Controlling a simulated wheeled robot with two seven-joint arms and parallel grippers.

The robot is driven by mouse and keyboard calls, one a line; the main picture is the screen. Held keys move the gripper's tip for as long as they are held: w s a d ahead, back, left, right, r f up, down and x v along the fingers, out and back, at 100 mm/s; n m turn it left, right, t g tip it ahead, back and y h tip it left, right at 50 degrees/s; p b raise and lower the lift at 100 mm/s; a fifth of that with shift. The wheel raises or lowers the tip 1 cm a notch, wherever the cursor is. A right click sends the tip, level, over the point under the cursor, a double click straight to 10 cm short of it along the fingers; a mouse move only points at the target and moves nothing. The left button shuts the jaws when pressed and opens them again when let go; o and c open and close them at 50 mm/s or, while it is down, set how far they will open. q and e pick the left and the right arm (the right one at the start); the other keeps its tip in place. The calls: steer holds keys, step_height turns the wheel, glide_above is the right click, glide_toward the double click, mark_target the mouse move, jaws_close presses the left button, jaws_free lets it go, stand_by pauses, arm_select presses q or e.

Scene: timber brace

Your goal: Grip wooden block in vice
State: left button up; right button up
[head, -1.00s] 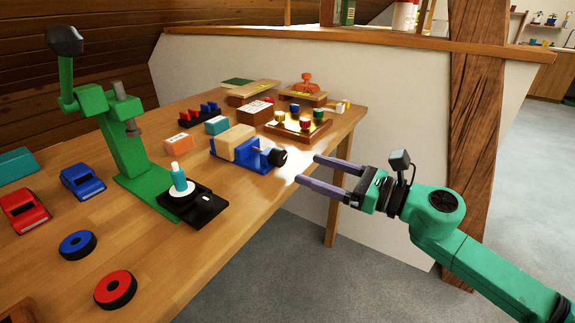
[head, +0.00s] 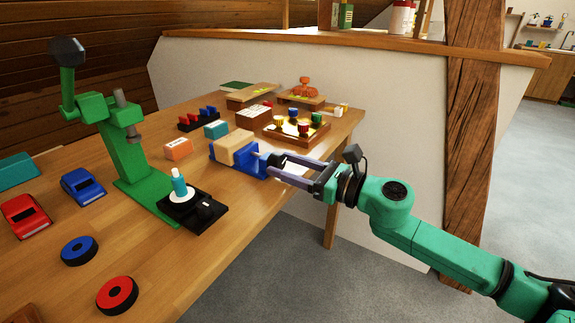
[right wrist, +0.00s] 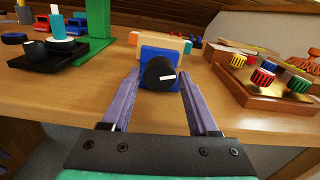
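A pale wooden block (head: 232,146) sits in the blue vice (head: 254,165) near the table's right edge. The block also shows behind the vice in the right wrist view (right wrist: 172,43). The vice's black knob (right wrist: 160,73) with a white mark faces my right gripper (right wrist: 160,78). The right gripper's two long fingers are apart, one on each side of the knob, with small gaps showing. In the head view the right gripper (head: 272,166) reaches in from the right and hides most of the knob. Whether the jaws press on the block I cannot tell. My left gripper is not in view.
A wooden tray (head: 285,139) with coloured knobs lies behind the vice. A green stand (head: 130,165) with a black base unit (head: 205,211) is to the left. An orange box (head: 178,149) and a teal block (head: 216,129) lie nearby. A wooden post (head: 468,150) rises at right.

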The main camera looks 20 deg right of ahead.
jaws_close()
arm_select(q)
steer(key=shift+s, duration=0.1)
arm_select(e)
steer(key=shift+m, duration=0.4)
steer(key=shift+m+p, duration=0.3)
steer(key=shift+m, duration=0.2)
steer(key=m+p, duration=0.1)
steer(key=m, duration=0.1)
steer(key=shift+r+m, duration=0.1)
steer(key=shift+m, duration=0.2)
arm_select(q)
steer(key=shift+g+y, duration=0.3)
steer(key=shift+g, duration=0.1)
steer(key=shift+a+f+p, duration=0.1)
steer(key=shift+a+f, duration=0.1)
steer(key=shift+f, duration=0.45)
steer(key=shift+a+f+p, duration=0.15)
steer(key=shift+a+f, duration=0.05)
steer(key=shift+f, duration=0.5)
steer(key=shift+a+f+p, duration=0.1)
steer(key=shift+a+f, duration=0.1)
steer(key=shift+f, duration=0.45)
arm_select(e)
steer(key=shift+m, duration=0.7)
